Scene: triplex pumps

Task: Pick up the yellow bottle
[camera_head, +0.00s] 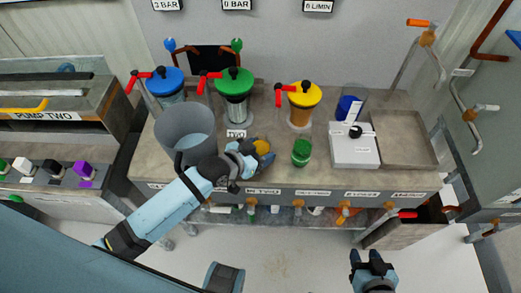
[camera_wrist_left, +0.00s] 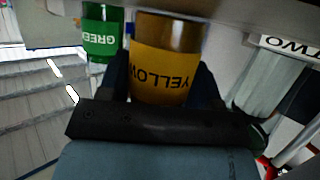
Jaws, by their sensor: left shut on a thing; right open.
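The yellow bottle (camera_wrist_left: 165,60), with a yellow label reading "YELLOW", fills the middle of the left wrist view between the dark fingers. In the head view only its round top (camera_head: 262,147) shows past the fingers. My left gripper (camera_head: 250,150) is shut on the bottle, over the front part of the workbench. In the left wrist view the bottle appears upside down. I cannot tell whether it touches the bench. My right gripper (camera_head: 373,262) is open and empty at the bottom right, in front of the bench.
A green bottle (camera_head: 301,152) stands just right of the yellow one. A grey bin (camera_head: 186,132) is close on the left. Blue, green (camera_head: 234,88) and yellow (camera_head: 301,100) lidded pumps stand behind. A white scale (camera_head: 352,152) and empty tray (camera_head: 404,140) are to the right.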

